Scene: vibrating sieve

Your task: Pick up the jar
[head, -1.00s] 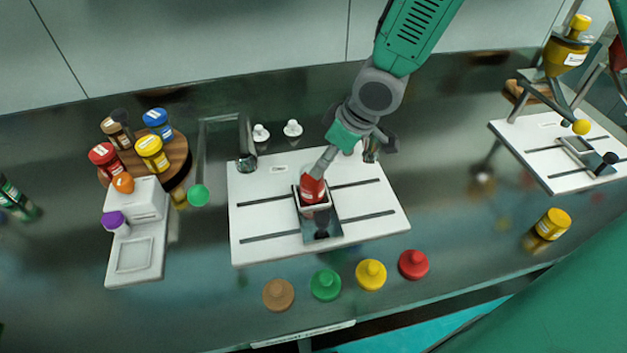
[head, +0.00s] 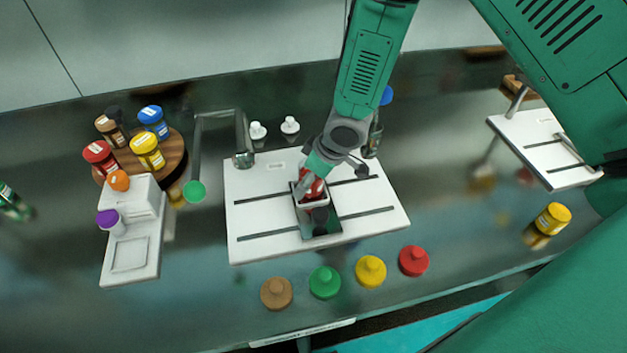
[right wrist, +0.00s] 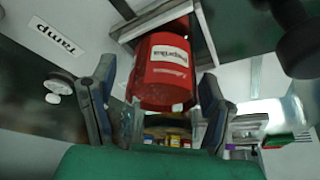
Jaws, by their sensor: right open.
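A red jar (head: 314,188) with a white label sits in the small dark-framed tray (head: 318,228) on the middle white board. In the right wrist view the red jar (right wrist: 160,80) is close, with a label that seems to read "Paprika". My right gripper (head: 311,182) is at the jar in the head view. In the right wrist view the right gripper (right wrist: 156,112) is open, with one finger on each side of the jar's near end. Gaps show between fingers and jar. The gripper partly hides the jar in the head view. My left gripper is not in view.
A white slotted board (head: 245,215) lies under the tray. Brown, green, yellow and red knobbed lids (head: 371,271) line the front. A wooden round stand (head: 178,155) with several jars is at left, beside a white scale (head: 130,255).

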